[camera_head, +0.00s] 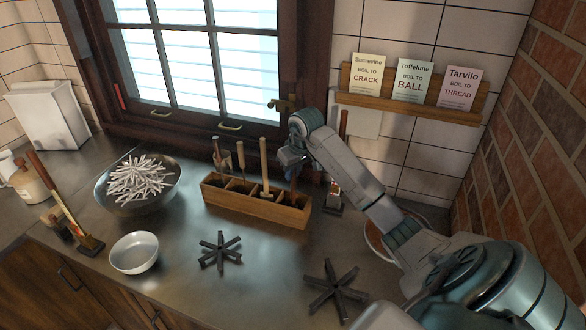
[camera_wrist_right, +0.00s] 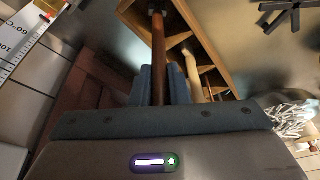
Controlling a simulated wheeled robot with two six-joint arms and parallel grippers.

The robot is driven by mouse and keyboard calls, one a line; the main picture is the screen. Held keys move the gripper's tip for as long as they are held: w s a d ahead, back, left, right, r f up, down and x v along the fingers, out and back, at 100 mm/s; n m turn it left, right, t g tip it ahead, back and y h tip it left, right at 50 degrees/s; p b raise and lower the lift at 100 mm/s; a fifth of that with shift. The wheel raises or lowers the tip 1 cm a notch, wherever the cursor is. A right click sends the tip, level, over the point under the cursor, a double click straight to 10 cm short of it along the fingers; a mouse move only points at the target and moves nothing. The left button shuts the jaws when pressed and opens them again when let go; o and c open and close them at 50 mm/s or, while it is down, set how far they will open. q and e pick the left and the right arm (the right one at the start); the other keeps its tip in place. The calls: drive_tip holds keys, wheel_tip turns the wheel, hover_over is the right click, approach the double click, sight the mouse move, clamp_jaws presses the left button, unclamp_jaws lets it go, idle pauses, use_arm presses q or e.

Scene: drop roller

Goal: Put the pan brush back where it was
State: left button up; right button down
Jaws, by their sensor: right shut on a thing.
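My right gripper (camera_head: 290,158) is shut on the brown wooden handle of the pan brush (camera_head: 293,182). In the right wrist view the handle (camera_wrist_right: 158,60) stands between the fingers (camera_wrist_right: 158,85). The brush is roughly upright at the right end compartment of the wooden rack (camera_head: 250,204). Its dark lower end appears inside that compartment in the wrist view; whether it touches the bottom is hidden. Other tools with wooden handles (camera_head: 264,165) stand in the compartments to the left. My left gripper is not in view.
A bowl of white sticks (camera_head: 140,198), a small white bowl (camera_head: 134,253) and two black star-shaped trivets (camera_head: 220,250) (camera_head: 335,290) are on the metal counter. A long-handled tool (camera_head: 335,190) stands just right of the rack. The window (camera_head: 190,60) is behind.

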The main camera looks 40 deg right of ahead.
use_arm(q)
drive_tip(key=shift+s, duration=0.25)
use_arm(e)
drive_tip(key=shift+f, duration=0.15)
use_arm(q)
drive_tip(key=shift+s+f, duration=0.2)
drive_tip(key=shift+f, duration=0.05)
use_arm(e)
drive_tip(key=c, duration=1.4)
unclamp_jaws()
use_arm(q)
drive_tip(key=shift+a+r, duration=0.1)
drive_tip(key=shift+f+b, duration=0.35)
drive_tip(key=shift+b, duration=0.1)
use_arm(e)
drive_tip(key=v, duration=1.2)
drive_tip(key=shift+r, duration=0.2)
